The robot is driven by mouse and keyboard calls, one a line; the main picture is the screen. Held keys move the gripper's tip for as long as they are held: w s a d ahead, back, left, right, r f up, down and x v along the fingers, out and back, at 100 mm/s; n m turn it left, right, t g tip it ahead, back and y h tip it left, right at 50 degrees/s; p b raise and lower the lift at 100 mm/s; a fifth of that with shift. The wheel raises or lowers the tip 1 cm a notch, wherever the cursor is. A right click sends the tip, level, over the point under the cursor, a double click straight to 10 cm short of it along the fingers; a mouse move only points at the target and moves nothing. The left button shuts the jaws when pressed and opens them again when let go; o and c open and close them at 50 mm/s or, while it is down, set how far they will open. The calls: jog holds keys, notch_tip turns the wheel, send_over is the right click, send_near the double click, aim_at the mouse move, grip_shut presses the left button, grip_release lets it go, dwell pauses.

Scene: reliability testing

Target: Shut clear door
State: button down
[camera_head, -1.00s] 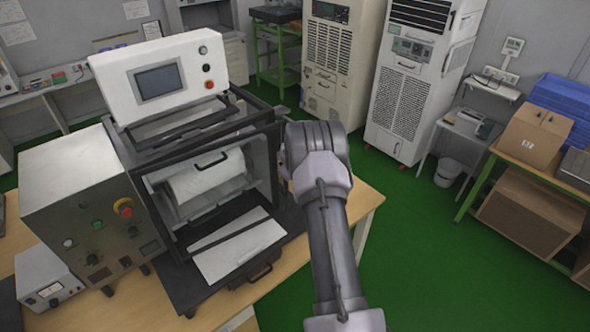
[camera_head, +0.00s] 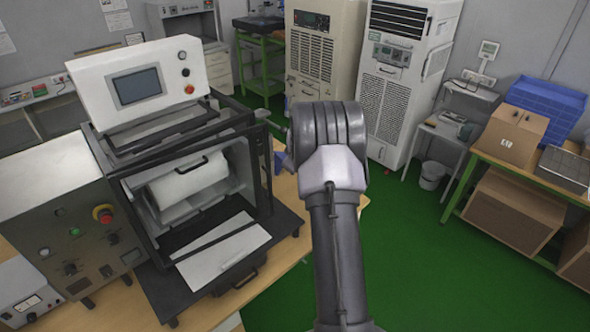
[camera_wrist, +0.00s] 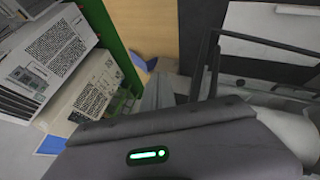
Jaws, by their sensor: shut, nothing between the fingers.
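The clear door (camera_head: 192,163) is on the front of the black-framed machine in the head view. It has a dark frame and a black handle, and a white roller shows through it. My gripper is to the right of the machine, mostly hidden behind my arm in the head view. In the wrist view my gripper (camera_wrist: 148,66) is shut and empty, with its tips apart from the door bars.
A white control panel with a screen (camera_head: 137,86) sits on top of the machine. A grey control box (camera_head: 62,215) with a red button stands at its left. Tall white cabinets (camera_head: 395,80) stand behind. Green floor (camera_head: 410,260) lies open to the right.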

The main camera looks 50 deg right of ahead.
jog(key=s+d+f+m+t+h+b, duration=0.2)
jog(key=s+d+f+b, duration=0.1)
jog(key=f+b, duration=0.3)
jog(key=s+d+f+m+t+h+b, duration=0.1)
jog(key=s+d+f+t+h+b, duration=0.15)
jog(key=f+b, duration=0.4)
jog(key=s+a+f+t+y+b, duration=0.2)
jog(key=a+t+y+b, duration=0.55)
jog(key=a, duration=0.55)
jog(key=w+d+h+b, duration=0.1)
jog(key=w+d+b, duration=0.2)
jog(key=w, duration=1)
jog(key=shift+w+m+h, duration=0.3)
jog(key=shift+w+h, duration=0.1)
